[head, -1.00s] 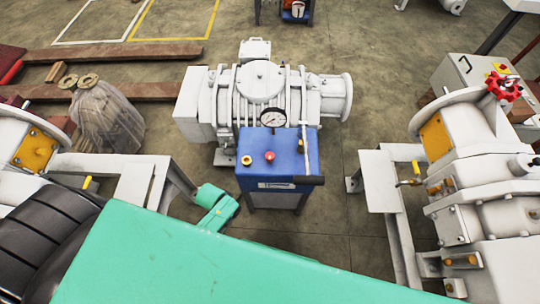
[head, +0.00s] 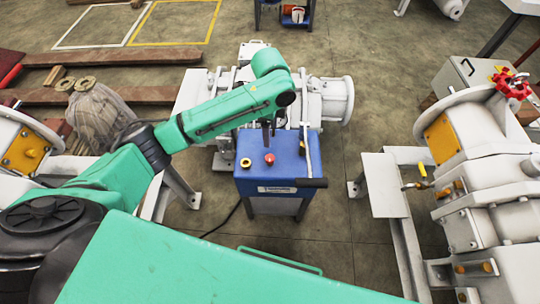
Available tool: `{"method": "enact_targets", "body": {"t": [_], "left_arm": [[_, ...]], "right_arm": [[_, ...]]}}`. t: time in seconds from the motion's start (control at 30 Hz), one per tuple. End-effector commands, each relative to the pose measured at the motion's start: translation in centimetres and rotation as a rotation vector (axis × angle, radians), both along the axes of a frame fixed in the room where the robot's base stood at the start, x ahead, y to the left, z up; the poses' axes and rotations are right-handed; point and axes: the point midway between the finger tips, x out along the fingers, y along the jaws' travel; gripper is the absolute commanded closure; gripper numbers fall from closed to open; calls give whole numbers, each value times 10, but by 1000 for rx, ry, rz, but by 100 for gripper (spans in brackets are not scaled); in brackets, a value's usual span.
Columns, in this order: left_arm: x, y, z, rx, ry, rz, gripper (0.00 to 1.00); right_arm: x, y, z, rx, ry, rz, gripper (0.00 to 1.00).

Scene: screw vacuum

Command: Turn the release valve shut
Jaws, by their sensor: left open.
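A blue box-shaped unit (head: 272,183) stands in the middle of the head view. Its top carries a small red knob (head: 269,159) and a yellow ring-shaped fitting (head: 246,163). A pale upright lever (head: 307,147) with a dark handle (head: 299,183) is at its right side. I cannot tell for sure which of these is the release valve. My left gripper (head: 269,147) points down just behind the red knob, open and seemingly empty. Its fingers are small and dark, and I cannot tell whether they touch anything. The gauge is hidden behind my left arm. My right gripper is out of view.
A white pump (head: 337,98) stands directly behind the blue unit. White machinery with a red handwheel (head: 511,85) is at the right, on a pale frame (head: 384,183). A plastic-wrapped bundle (head: 98,118) and wooden beams (head: 130,57) lie at the left. Open floor lies right of the unit.

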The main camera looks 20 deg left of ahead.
Motion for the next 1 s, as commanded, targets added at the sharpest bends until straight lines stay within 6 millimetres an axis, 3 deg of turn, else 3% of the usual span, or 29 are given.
{"method": "enact_targets", "body": {"t": [0.17, 0.5, 0.63, 0.8, 1.0], "left_arm": [[-1, 3, -15, 14, 11, -14, 26], [-1, 2, -104, 11, 8, -12, 26], [-1, 2, -130, 10, 7, -11, 26], [0, 2, -143, 10, 4, -12, 26], [0, 2, -143, 10, 4, -12, 26]], "right_arm": [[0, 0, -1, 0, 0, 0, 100], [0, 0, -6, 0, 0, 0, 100], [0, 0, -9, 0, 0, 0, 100], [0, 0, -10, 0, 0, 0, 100], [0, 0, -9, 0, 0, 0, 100]]}}
